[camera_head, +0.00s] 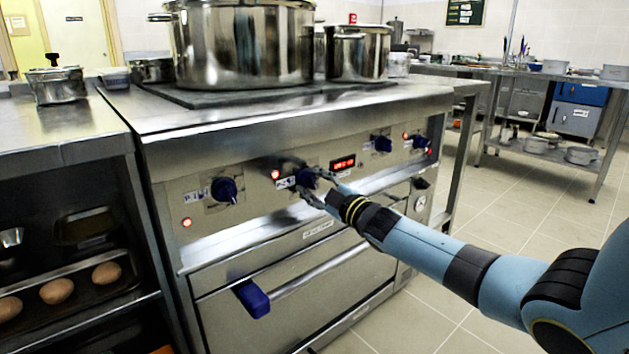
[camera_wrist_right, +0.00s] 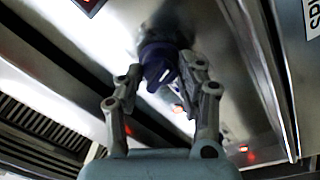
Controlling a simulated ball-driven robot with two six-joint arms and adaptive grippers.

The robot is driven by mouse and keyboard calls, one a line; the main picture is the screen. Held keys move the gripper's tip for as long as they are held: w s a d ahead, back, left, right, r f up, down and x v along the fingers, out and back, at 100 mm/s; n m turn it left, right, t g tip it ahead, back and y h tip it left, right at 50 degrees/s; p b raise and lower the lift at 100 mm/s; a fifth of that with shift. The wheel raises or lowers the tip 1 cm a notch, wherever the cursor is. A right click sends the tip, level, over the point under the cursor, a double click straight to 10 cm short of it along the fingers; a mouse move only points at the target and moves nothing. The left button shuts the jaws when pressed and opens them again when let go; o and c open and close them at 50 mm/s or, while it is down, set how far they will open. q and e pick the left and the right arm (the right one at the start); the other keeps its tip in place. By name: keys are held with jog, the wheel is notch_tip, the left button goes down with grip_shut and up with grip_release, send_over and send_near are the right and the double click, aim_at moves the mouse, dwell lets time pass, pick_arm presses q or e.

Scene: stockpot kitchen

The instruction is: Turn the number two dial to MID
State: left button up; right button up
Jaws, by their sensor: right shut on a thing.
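A row of blue dials runs along the steel front panel of the cooker (camera_head: 245,218). My right gripper (camera_head: 318,184) is at the second dial from the left (camera_head: 306,177), just left of the red display. In the right wrist view my gripper (camera_wrist_right: 162,70) has a finger on each side of this dark blue dial (camera_wrist_right: 158,62) and is shut on it. The fingers hide part of the dial, and its setting and markings cannot be read. My left gripper is not in view.
Another blue dial (camera_head: 224,190) is to the left, with two more (camera_head: 382,143) to the right. A large pot (camera_head: 243,45) and a smaller pot (camera_head: 358,52) stand on top. The oven handle (camera_head: 320,272) sticks out below. Floor (camera_head: 465,235) is free at right.

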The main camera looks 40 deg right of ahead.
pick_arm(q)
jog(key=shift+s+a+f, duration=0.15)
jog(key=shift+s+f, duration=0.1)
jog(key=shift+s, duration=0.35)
pick_arm(e)
jog(key=shift+f+m, duration=0.15)
jog(key=shift+m, duration=0.25)
jog(key=o, duration=1.1)
jog(key=shift+o, duration=0.2)
jog(key=shift+s, duration=0.1)
jog(key=s, duration=1.2)
jog(key=shift+d+f, duration=0.35)
